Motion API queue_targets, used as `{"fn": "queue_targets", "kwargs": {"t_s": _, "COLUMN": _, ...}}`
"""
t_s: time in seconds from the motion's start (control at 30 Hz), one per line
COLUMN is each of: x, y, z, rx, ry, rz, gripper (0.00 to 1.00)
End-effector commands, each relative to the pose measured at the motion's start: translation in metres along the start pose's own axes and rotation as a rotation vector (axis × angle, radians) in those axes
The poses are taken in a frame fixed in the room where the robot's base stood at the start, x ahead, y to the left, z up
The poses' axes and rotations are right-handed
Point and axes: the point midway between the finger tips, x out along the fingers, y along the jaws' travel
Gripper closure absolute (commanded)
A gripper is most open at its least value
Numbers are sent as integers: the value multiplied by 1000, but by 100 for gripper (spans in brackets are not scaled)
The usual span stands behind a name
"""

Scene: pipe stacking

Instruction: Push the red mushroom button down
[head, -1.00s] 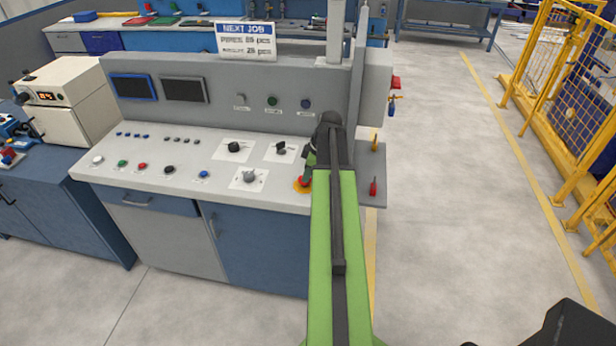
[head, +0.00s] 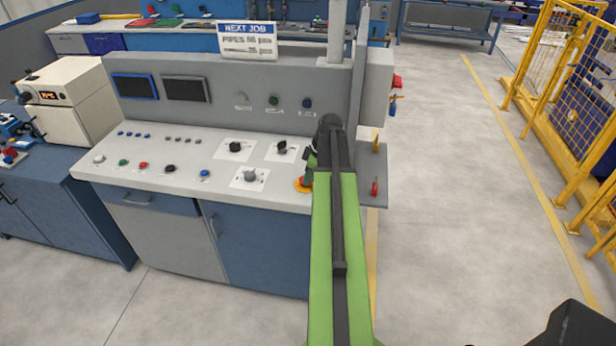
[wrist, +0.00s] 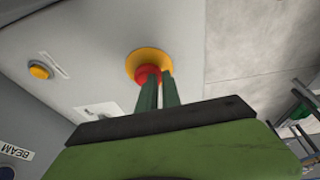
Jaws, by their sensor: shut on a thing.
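The red mushroom button (wrist: 146,72) sits on a round yellow base (wrist: 150,56) on the console's sloped top, as the wrist view shows. In the head view the yellow base (head: 302,186) shows at the console's front right corner, and my gripper (head: 309,178) covers most of the red cap. In the wrist view my gripper (wrist: 158,80) has its two green fingers close together with a narrow gap, their tips at the red cap. The fingers hide part of the cap. I cannot tell how far down the cap is.
The grey console (head: 275,192) carries several knobs and small buttons left of my arm. A yellow button (wrist: 40,71) shows in the wrist view. A red-handled part (head: 374,187) stands on a side shelf to the right. The floor further right is clear up to a yellow fence (head: 570,110).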

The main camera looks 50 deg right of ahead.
Motion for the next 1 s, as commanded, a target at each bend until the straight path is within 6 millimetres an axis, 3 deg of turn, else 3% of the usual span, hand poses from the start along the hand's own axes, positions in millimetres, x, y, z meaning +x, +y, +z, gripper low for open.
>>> {"fn": "queue_targets", "kwargs": {"t_s": 0.27, "x": -56, "y": -10, "z": -17, "rx": -4, "ry": 6, "rz": 6, "gripper": 100}}
{"fn": "queue_targets", "kwargs": {"t_s": 0.6, "x": -132, "y": -7, "z": -16, "rx": -2, "ry": 8, "rz": 9, "gripper": 100}}
{"fn": "queue_targets", "kwargs": {"t_s": 0.73, "x": -142, "y": -8, "z": -15, "rx": -4, "ry": 8, "rz": 8, "gripper": 100}}
{"fn": "queue_targets", "kwargs": {"t_s": 1.0, "x": -140, "y": -8, "z": -15, "rx": -6, "ry": 9, "rz": 8, "gripper": 100}}
